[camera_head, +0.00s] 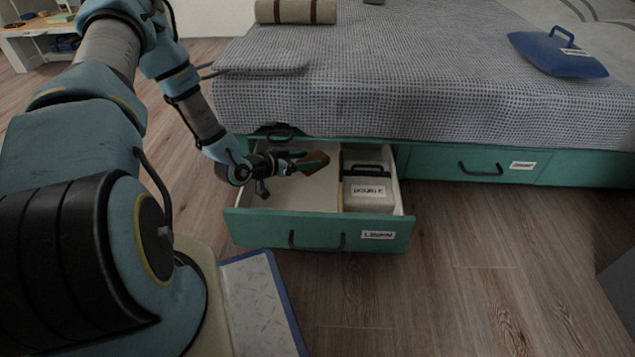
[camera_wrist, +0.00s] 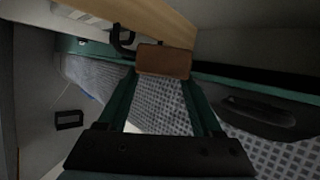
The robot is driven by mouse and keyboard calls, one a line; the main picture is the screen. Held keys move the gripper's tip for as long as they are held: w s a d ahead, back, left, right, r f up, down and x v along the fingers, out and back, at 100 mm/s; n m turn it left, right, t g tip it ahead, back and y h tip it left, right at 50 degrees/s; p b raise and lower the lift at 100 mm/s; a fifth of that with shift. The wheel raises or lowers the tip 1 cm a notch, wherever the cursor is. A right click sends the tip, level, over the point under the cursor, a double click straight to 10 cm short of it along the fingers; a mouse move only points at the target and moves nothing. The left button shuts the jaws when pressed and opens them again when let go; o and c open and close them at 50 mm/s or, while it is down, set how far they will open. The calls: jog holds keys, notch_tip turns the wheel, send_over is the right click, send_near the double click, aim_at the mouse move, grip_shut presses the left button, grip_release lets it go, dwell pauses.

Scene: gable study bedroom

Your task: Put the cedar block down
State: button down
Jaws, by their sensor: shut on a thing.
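The cedar block (camera_head: 314,161) is a small reddish-brown block held over the open green drawer (camera_head: 262,229) under the bed. My gripper (camera_head: 296,163) is shut on it, inside the drawer's left part, above the pale drawer floor (camera_head: 300,194). In the wrist view the block (camera_wrist: 164,61) sits between the tips of the two green fingers (camera_wrist: 163,78). Whether the block touches the drawer floor is hard to tell.
A grey lidded box (camera_head: 368,196) with a black handle and a label fills the drawer's right part, behind a thin wooden divider (camera_head: 340,190). The bed (camera_head: 420,80) overhangs the drawer's back. The drawer's left part looks bare.

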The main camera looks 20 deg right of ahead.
notch_tip(320, 180, down, 6)
jog(key=shift+f+b, duration=0.25)
jog(key=shift+b, duration=0.9)
jog(key=b+x, duration=0.3)
jog(key=x, duration=0.1)
jog(key=shift+w+d+r, duration=0.1)
jog(key=shift+d+r, duration=0.1)
jog(key=shift+r, duration=0.1)
jog(key=shift+f+b, duration=0.2)
jog(key=shift+b, duration=0.15)
jog(key=shift+r, duration=0.1)
jog(key=shift+c, duration=0.2)
grip_release()
jog(key=shift+a, duration=0.1)
